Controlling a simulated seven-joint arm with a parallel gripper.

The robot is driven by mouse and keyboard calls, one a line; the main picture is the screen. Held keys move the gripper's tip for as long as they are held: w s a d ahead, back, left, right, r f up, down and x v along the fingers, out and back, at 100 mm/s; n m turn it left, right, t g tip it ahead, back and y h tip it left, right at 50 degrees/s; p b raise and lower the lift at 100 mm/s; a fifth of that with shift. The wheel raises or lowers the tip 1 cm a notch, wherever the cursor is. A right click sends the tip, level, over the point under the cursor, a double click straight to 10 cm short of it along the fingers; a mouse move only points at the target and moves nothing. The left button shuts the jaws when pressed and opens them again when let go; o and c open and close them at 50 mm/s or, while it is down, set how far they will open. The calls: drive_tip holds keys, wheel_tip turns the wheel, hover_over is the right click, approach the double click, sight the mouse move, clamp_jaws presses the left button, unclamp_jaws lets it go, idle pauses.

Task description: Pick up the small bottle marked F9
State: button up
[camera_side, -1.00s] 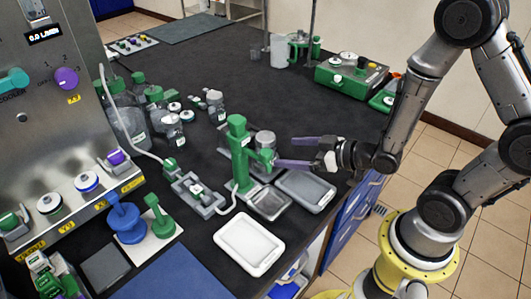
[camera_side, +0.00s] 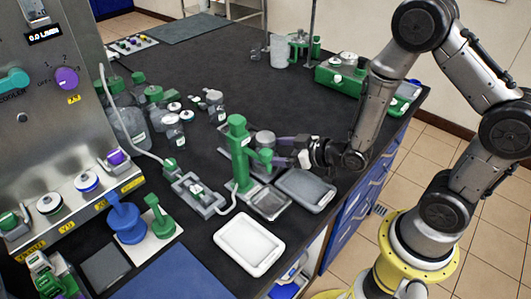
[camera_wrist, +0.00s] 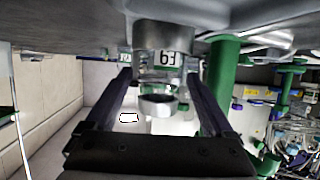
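The small bottle marked F9 (camera_wrist: 163,62) has a clear grey body and a round cap (camera_wrist: 158,104). It appears upside down in the wrist view, its label inverted. In the side view the likely same grey bottle (camera_side: 264,139) stands behind the green post (camera_side: 238,150), partly hidden. My gripper (camera_wrist: 160,80) is open, with dark purple fingers on the left and right of the bottle in the wrist view. A gap shows beside each finger, and I cannot tell how far they reach around it. In the side view the gripper (camera_side: 277,150) is just right of the bottle, partly behind the green stand's arm.
The green post also stands close beside the right finger in the wrist view (camera_wrist: 220,85). A grey tray (camera_side: 306,190) and a white tray (camera_side: 249,244) lie nearer the table edge. Several bottles (camera_side: 170,120) stand left.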

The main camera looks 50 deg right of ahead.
sight(274, 139)
drive_tip(key=c, duration=1.3)
drive_tip(key=shift+r, duration=0.15)
drive_tip(key=shift+r, duration=0.45)
wheel_tip(274, 139, up, 2)
drive_tip(key=shift+r, duration=0.2)
drive_tip(key=r+v, duration=0.1)
drive_tip(key=v, duration=0.4)
drive_tip(key=a+r+v, duration=0.1)
drive_tip(key=v, duration=0.5)
drive_tip(key=w+r+v, duration=0.1)
drive_tip(key=v, duration=0.4)
drive_tip(key=shift+s+a+r, duration=0.1)
drive_tip(key=shift+a+r, duration=0.2)
drive_tip(key=shift+a, duration=0.05)
